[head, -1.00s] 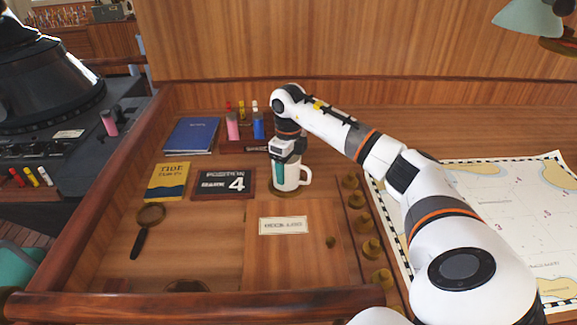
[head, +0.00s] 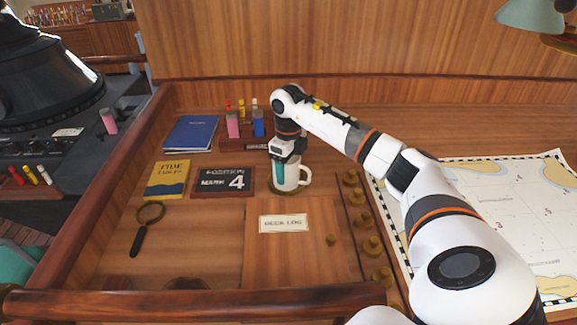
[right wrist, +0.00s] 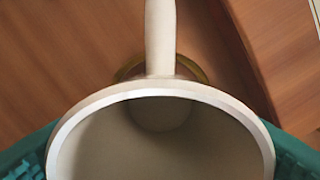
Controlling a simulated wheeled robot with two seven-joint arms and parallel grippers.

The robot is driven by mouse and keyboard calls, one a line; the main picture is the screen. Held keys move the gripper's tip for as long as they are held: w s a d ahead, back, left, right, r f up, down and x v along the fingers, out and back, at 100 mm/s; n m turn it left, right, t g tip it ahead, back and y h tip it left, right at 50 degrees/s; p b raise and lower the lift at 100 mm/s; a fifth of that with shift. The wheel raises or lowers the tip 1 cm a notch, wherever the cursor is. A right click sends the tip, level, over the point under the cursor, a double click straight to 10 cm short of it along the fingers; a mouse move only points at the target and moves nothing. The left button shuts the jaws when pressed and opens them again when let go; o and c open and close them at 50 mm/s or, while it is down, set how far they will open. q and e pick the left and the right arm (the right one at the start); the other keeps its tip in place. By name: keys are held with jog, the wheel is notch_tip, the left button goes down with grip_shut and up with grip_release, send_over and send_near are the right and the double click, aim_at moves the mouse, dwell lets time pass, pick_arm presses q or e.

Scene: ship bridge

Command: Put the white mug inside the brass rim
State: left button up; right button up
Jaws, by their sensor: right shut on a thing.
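The white mug (head: 292,174) is upright at the brass rim (head: 289,192) on the wooden desk, its handle to the right. My right gripper (head: 284,166) is shut on the mug from above, with a teal finger showing on its side. In the right wrist view the mug (right wrist: 160,92) fills the lower middle, between teal fingers at both sides. The brass rim (right wrist: 124,72) shows as an arc beyond the mug and behind its handle. I cannot tell whether the mug's base touches the desk. My left gripper is not in view.
A deck log panel (head: 284,250) lies in front of the mug, and a position plaque (head: 223,182) to its left. Several brass knobs (head: 361,220) line the right. Coloured bottles (head: 258,124) stand behind. A chart (head: 500,210) lies at the right.

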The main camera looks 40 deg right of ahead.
jog(key=o, duration=1.2)
jog(key=shift+r, duration=0.55)
jog(key=shift+r+b, duration=0.8)
jog(key=shift+r, duration=4.7)
